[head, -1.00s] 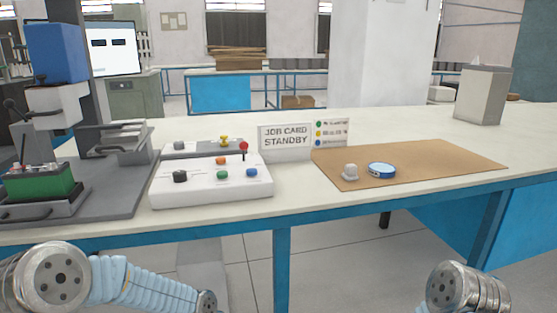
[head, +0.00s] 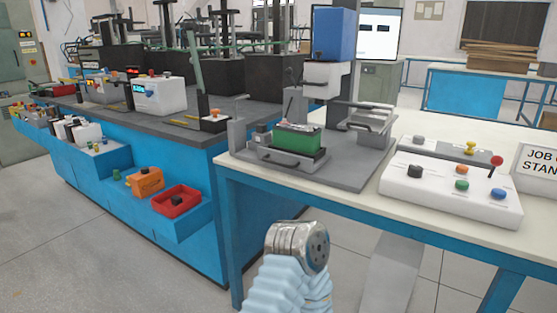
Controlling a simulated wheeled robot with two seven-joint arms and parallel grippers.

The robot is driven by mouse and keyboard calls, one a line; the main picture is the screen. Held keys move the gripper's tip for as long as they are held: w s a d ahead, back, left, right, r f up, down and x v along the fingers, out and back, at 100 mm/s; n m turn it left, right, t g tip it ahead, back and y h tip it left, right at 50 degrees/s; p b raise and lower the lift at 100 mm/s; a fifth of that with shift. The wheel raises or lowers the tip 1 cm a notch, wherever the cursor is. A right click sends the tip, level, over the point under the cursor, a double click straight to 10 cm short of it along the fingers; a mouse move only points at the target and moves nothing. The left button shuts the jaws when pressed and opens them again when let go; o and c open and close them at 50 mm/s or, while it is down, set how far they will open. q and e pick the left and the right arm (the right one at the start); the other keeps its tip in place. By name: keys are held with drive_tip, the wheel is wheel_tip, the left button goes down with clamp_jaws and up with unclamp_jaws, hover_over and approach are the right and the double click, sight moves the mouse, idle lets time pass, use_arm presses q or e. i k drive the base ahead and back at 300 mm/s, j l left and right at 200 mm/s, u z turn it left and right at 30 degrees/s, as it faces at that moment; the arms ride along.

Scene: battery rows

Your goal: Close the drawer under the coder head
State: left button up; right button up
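The coder head is a blue block (head: 334,34) over a white part (head: 327,77) on a dark post, on the grey base (head: 345,172) at the bench's left end. A low grey drawer (head: 292,161) with a dark bar handle at its front holds a green battery (head: 297,139). The drawer appears pulled out, in front and to the left of the head. One of my arms shows at the bottom middle as a metal joint and pale blue sleeve, below the bench edge and apart from the drawer. Neither gripper shows.
A white button box (head: 450,190) with a red-topped lever stands right of the machine. Grey racks (head: 372,117) sit beside the post. The floor before the bench is open.

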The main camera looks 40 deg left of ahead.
sight(277, 155)
drive_tip(key=u, duration=1.4)
